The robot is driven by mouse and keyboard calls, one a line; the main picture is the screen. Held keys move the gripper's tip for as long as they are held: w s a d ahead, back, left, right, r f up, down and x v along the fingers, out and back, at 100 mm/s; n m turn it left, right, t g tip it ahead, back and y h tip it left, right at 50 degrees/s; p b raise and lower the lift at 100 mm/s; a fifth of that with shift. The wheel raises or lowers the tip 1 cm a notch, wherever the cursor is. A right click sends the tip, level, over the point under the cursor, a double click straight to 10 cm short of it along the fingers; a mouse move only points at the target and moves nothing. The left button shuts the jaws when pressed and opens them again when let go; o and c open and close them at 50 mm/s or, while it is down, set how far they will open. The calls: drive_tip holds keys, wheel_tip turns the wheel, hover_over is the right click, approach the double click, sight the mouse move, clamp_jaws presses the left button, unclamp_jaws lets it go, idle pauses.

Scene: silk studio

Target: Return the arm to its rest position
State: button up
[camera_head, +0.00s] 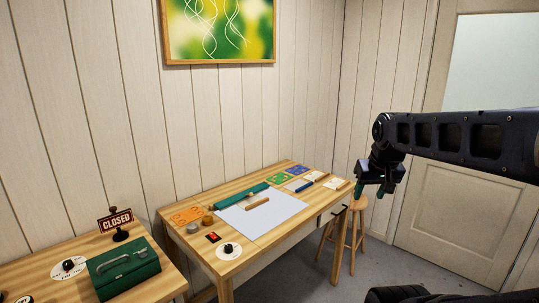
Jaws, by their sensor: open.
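My gripper (380,190) hangs from my black arm on the right side of the picture, pointing down. Its dark fingers with green tips are apart and nothing shows between them. It appears in front of the right end of the wooden worktable (263,246), with the stool behind it. I cannot tell its exact height over the floor or its distance from the table edge.
The table bears a white sheet (270,220), a green roll (229,201), small cards and jars. A wooden stool (355,222) stands at the table's right end. A second table at left holds a green toolbox (124,270) and a CLOSED sign (116,222). Floor shows before the door (458,222).

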drive_tip(key=shift+s+d+f, duration=0.1)
drive_tip(key=shift+s+d, duration=0.2)
drive_tip(key=shift+s, duration=0.2)
idle(1.7)
